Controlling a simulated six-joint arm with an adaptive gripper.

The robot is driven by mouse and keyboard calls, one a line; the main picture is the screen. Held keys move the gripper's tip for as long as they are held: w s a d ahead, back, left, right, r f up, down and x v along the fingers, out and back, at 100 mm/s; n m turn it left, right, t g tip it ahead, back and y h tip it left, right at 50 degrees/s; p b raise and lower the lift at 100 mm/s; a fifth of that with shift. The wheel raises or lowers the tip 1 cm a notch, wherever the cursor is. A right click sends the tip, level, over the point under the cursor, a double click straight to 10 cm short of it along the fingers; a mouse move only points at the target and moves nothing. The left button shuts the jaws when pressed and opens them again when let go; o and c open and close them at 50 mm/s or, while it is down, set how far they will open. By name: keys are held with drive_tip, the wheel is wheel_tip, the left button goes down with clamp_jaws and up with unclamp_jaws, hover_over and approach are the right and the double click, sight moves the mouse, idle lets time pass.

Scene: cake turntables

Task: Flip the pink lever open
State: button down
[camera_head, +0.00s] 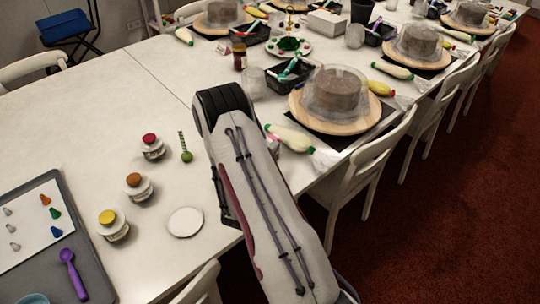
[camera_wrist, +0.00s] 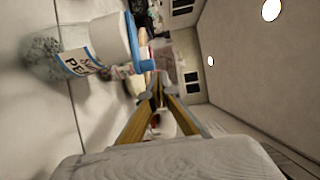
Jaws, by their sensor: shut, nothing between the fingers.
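I cannot make out a pink lever clearly in either view. A small pinkish patch (camera_head: 273,143) shows beside my arm in the head view, too small to identify. My gripper (camera_wrist: 158,84) is shut and empty in the wrist view, its two yellowish fingers meeting at the tips. In the head view my arm hides the fingers. A clear jar (camera_wrist: 75,55) with a printed label and a blue top (camera_wrist: 134,42) lies left of the fingertips in the wrist view, apart from them. A blurred reddish thing (camera_wrist: 154,119) shows between the fingers' bases, behind them.
The white table (camera_head: 130,80) holds several small cups with coloured tops, such as a yellow one (camera_head: 108,220), left of my arm. A covered cake (camera_head: 335,92) on a wooden turntable (camera_head: 347,126) stands to the right. A grey tray (camera_head: 85,262) lies front left. The far-left tabletop is clear.

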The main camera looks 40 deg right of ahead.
drive_tip(key=shift+w+d, duration=0.25)
drive_tip(key=shift+d, duration=0.25)
drive_tip(key=shift+s+d+n+t+y, duration=0.15)
drive_tip(key=shift+d+n+t+y, duration=0.2)
drive_tip(key=shift+t, duration=0.2)
drive_tip(key=shift+s+d+n+t+y, duration=0.15)
drive_tip(key=shift+d+n+t+y, duration=0.1)
drive_tip(key=shift+n+t, duration=0.25)
idle(0.4)
drive_tip(key=w+d+n+t+y, duration=0.2)
drive_tip(key=d+n+t+y, duration=0.5)
drive_tip(key=n+y, duration=0.6)
drive_tip(key=y, duration=0.5)
drive_tip(key=shift+w+d+y, duration=0.3)
drive_tip(key=shift+d, duration=0.05)
idle(1.1)
drive_tip(key=shift+s+n, duration=0.1)
drive_tip(key=shift+n, duration=0.15)
drive_tip(key=v, duration=1)
drive_tip(key=shift+d, duration=0.25)
drive_tip(key=shift+f, duration=0.1)
